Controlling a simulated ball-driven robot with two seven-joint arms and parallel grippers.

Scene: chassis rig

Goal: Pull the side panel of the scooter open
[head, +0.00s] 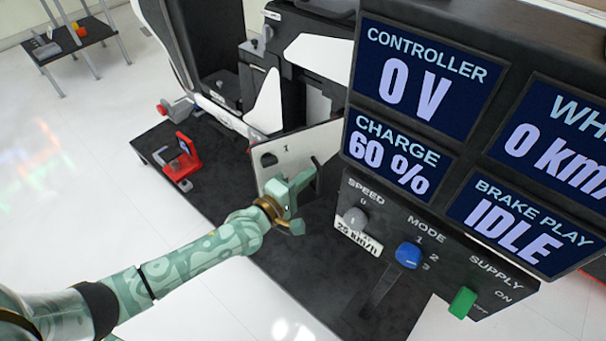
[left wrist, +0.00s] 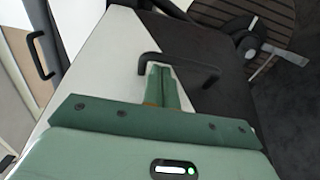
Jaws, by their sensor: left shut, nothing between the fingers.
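The scooter (head: 205,50) stands on a dark platform, partly hidden by the display. Its pale side panel (head: 290,150) stands out at an angle from the body, with a dark handle near its right side. In the left wrist view the panel (left wrist: 105,65) is white, and the black bar handle (left wrist: 180,58) shows ahead of my fingers. My left gripper (head: 300,187) is at the panel's handle. Its fingers are shut together with nothing between them, and their tips (left wrist: 159,68) lie just inside the handle's loop; contact is unclear. My right gripper is out of view.
A display board (head: 430,85) and a control box with knobs (head: 408,255) stand close on the right of the panel. A red clamp-like fixture (head: 186,155) sits on the platform (head: 215,190). A small table (head: 75,40) is far left. White floor at left is clear.

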